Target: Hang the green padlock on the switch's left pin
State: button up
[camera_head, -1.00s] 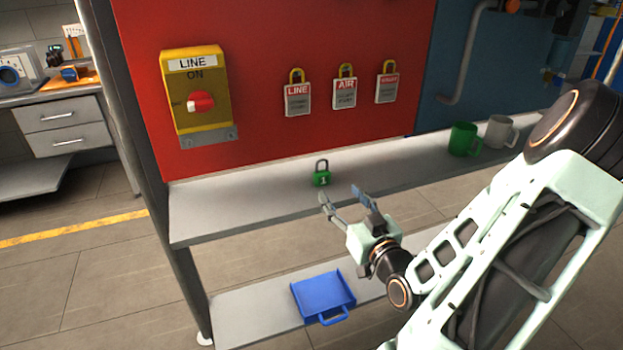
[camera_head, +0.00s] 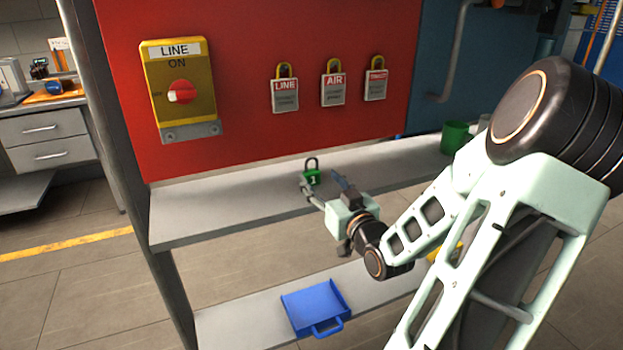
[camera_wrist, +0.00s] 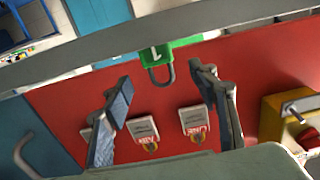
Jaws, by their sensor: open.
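The green padlock (camera_head: 311,177) stands upright on the grey shelf with its dark shackle on top. In the wrist view the padlock (camera_wrist: 155,55) appears inverted, beyond and between the fingertips. My gripper (camera_head: 321,184) is open, with its fingers pointing at the padlock from the front. One finger appears close to the padlock's left side in the head view; I cannot tell whether it touches. The yellow LINE switch (camera_head: 150,100) with a red knob is on the red panel at the left.
The grey shelf (camera_head: 200,212) is clear left of the padlock. Tagged padlocks labelled LINE (camera_head: 285,92) and AIR (camera_head: 333,86), plus another (camera_head: 375,82), hang on the panel. A green mug (camera_head: 453,136) stands at right. A blue tray (camera_head: 312,302) lies on the lower shelf.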

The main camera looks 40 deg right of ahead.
aim_at(313, 173)
jog(key=x, duration=0.4)
jog(key=shift+w+d+f, duration=0.1)
jog(key=shift+w+f, duration=0.1)
jog(key=shift+f, duration=0.05)
jog(key=shift+c, duration=0.5)
jog(key=c, duration=1.3)
jog(key=shift+r, duration=0.2)
jog(key=shift+c, duration=0.2)
